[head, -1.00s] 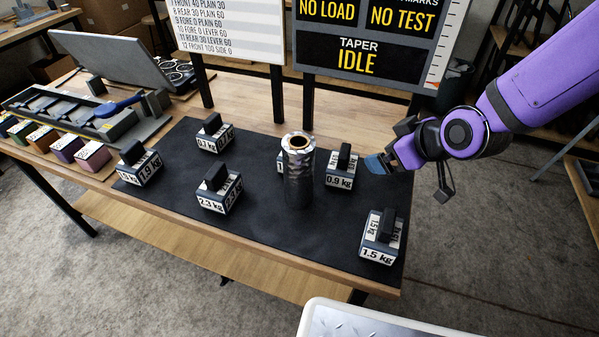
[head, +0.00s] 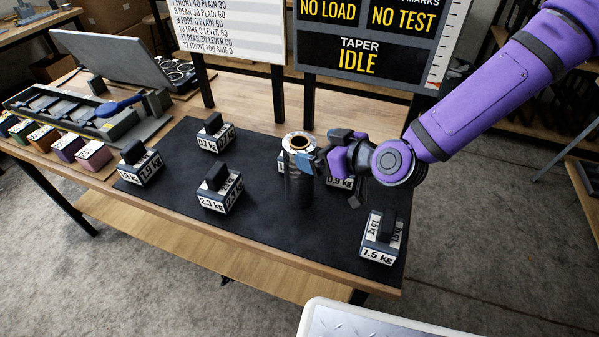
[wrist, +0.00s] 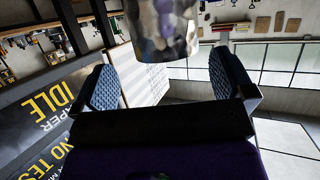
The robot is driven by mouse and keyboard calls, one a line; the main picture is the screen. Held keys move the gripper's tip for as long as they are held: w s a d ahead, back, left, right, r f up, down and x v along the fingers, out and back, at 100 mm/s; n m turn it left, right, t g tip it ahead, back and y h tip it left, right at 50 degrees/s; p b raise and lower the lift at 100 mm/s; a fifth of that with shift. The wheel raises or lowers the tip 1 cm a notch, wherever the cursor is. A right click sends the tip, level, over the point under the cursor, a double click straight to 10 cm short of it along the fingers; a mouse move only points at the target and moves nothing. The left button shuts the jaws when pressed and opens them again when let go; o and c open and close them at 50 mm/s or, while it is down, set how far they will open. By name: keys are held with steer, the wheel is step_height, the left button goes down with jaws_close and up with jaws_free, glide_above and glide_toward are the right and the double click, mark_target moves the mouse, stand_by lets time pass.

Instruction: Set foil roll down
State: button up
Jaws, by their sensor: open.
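The foil roll (head: 297,188) is a shiny silver cylinder with a brown core, standing upright on the black mat (head: 258,236). My gripper (head: 314,161) is at its right side, near the top of the roll. In the wrist view the two blue-padded fingers (wrist: 166,72) are spread wide with a gap between them. The foil roll also shows in the wrist view (wrist: 163,30), in line with that gap and just beyond the fingertips. No finger is seen gripping it.
Weights stand around the roll: 0.9 kg (head: 340,184), partly hidden by my gripper, 1.5 kg (head: 379,240), 2.3 kg (head: 219,191) and others. A display board (head: 362,72) stands behind. The mat's front middle is clear.

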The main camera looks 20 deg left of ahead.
mark_target(307, 147)
steer(key=shift+s+x, duration=0.15)
steer(key=shift+x, duration=1.35)
steer(key=shift+s+x, duration=0.1)
steer(key=shift+x, duration=1.4)
steer(key=shift+a, duration=0.1)
steer(key=shift+c, duration=0.5)
steer(key=c, duration=1.5)
steer(key=shift+c, duration=1.2)
steer(key=shift+r, duration=0.1)
